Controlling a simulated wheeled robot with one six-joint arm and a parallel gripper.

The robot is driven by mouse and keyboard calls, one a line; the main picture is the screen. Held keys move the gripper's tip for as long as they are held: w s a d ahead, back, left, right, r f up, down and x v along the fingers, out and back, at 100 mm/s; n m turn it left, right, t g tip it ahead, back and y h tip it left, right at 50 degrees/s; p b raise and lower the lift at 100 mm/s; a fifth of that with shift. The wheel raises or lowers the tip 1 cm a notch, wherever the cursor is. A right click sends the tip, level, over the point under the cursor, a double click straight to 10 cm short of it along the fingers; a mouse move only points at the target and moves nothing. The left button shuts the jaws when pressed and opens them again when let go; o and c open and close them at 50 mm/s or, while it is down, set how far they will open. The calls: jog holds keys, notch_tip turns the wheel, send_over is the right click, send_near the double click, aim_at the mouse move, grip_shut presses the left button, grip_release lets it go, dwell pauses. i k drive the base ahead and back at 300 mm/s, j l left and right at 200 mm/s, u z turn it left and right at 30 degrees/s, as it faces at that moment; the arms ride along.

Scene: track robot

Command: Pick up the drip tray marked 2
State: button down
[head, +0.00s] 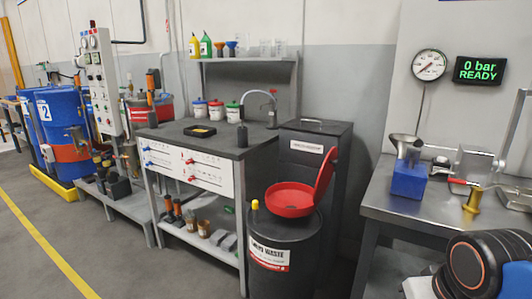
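No tray with a readable mark 2 shows. A small shallow black tray (199,131) with a yellow-orange inside lies on the dark top of the workbench (238,149); any mark on it is too small to read. A blue drum (62,120) at the far left carries a white label with a 2. It stands over a yellow spill tray (52,184) on the floor. Part of my arm, black with orange rings, fills the lower right corner. My gripper is not in view.
A black waste drum (282,238) with an open red funnel lid (290,198) stands before the bench's right end. A steel table (405,203) at right holds a blue block (409,180). Cups with coloured lids (216,110) stand behind the tray. The left floor is clear.

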aim_at(201, 131)
jog(key=i+j, duration=0.15)
jog(key=j, duration=0.2)
jog(key=i+j, duration=0.15)
jog(key=j, duration=0.25)
jog(key=i+j+z, duration=0.15)
jog(key=j, duration=0.25)
jog(key=i+j+z, duration=0.15)
jog(key=j, duration=0.3)
jog(key=i+j+z, duration=0.15)
jog(key=j, duration=0.3)
jog(key=i+j+z, duration=0.15)
jog(key=j, duration=0.3)
jog(key=i+j+z, duration=0.15)
jog(key=j, duration=0.35)
jog(key=j+z, duration=0.2)
jog(key=j, duration=0.4)
jog(key=j+z, duration=0.2)
jog(key=j, duration=0.45)
jog(key=j+z, duration=0.2)
jog(key=j, duration=0.4)
jog(key=k+j+z, duration=0.15)
jog(key=j, duration=0.4)
